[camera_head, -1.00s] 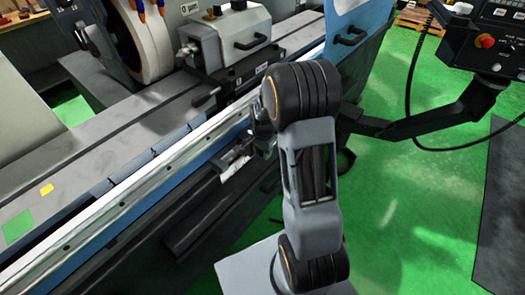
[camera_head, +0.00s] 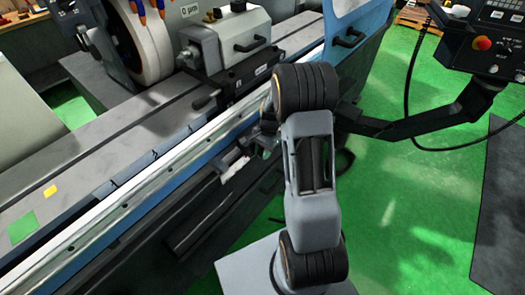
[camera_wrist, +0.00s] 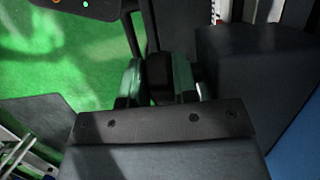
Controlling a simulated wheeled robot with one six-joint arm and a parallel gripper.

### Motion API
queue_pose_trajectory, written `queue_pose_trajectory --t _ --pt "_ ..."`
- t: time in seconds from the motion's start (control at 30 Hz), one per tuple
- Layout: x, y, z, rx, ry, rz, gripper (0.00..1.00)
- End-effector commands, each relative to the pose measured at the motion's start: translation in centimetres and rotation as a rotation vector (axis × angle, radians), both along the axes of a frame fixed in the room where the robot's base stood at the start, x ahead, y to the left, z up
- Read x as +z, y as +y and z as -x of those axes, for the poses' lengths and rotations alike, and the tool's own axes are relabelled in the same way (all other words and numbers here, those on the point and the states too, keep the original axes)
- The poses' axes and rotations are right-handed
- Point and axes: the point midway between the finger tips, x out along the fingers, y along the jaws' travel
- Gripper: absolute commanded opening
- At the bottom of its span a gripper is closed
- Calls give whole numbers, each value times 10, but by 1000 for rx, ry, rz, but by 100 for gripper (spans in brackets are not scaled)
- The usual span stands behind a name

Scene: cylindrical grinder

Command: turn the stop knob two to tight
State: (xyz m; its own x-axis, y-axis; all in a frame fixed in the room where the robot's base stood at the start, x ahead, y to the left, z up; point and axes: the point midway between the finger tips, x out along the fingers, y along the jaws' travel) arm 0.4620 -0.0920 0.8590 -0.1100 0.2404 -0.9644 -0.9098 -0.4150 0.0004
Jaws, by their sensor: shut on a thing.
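In the wrist view, my gripper (camera_wrist: 158,92) has its two green-padded fingers closed on either side of a black knob (camera_wrist: 158,70). The knob sits between the pads, touching them. I take it to be stop knob two, but no label on it can be read. Its lower part and mount are hidden by the fingers and the gripper body. In the head view, the knob and the fingertips are hidden or too small to tell, behind my arm at the front side of the grinder.
The grinder table (camera_head: 120,125) with its pale front rail runs diagonally across the left. A control panel (camera_head: 490,35) on a dark bracket is at the upper right.

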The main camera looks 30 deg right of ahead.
Motion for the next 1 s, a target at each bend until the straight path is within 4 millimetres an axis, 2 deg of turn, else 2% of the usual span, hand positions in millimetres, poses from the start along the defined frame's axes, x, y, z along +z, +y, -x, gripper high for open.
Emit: queue_pose_trajectory --t 0.13,0.17,0.27,0.5,0.63,0.77,1.0 --pt "0 0 0 1 0 1 3" --pt "0 0 0 1 0 1 28" --pt "0 0 0 1 0 2 37" --pt "1 0 0 1 -1 3 37" --pt "9 -2 -2 1 -3 3 37" --pt "29 -7 -4 -1 -6 4 37" --pt "78 -19 -10 0 -7 5 37"
